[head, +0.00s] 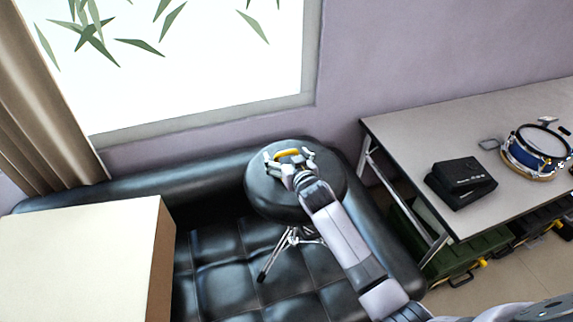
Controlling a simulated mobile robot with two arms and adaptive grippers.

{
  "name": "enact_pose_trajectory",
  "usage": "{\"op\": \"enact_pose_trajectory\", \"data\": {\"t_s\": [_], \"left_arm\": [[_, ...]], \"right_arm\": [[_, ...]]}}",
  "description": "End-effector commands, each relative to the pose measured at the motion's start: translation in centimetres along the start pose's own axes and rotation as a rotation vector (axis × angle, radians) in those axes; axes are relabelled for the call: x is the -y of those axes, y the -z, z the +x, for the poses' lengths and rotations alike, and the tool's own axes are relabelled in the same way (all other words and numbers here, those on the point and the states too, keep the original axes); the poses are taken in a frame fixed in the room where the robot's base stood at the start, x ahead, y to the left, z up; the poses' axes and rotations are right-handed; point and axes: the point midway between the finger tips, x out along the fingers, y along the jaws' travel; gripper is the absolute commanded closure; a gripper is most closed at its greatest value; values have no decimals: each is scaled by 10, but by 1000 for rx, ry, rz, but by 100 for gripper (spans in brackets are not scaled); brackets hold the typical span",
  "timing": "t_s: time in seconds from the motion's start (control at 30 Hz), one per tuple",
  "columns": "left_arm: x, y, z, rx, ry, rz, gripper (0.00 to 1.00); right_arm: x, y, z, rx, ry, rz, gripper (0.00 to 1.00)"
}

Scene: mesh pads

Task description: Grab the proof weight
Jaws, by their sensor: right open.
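A small object with a yellow curved top (287,152) sits on the round black seat of a stool (265,198). It may be the proof weight, but it is too small and too covered to tell. My right gripper (288,157) is open over the stool seat, with one finger to each side of the yellow part. I cannot tell whether the fingers touch it. The gripper and its wrist hide the object's near side. My left gripper is not in view.
The stool's metal legs (287,243) stand over the black tufted sofa (215,242). A pale box-shaped block (75,250) is at the lower left. At right, a grey table (420,135) bears a black case (461,181) and a blue drum (537,149), with green crates (463,252) under it.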

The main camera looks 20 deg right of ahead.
Motion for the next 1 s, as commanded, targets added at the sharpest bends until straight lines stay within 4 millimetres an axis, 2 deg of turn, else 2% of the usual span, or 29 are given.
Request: {"op": "enact_pose_trajectory", "data": {"t_s": [0.3,1.0], "left_arm": [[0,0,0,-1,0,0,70],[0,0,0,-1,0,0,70]], "right_arm": [[0,0,3,0,0,0,14],[0,0,3,0,0,0,60]]}}
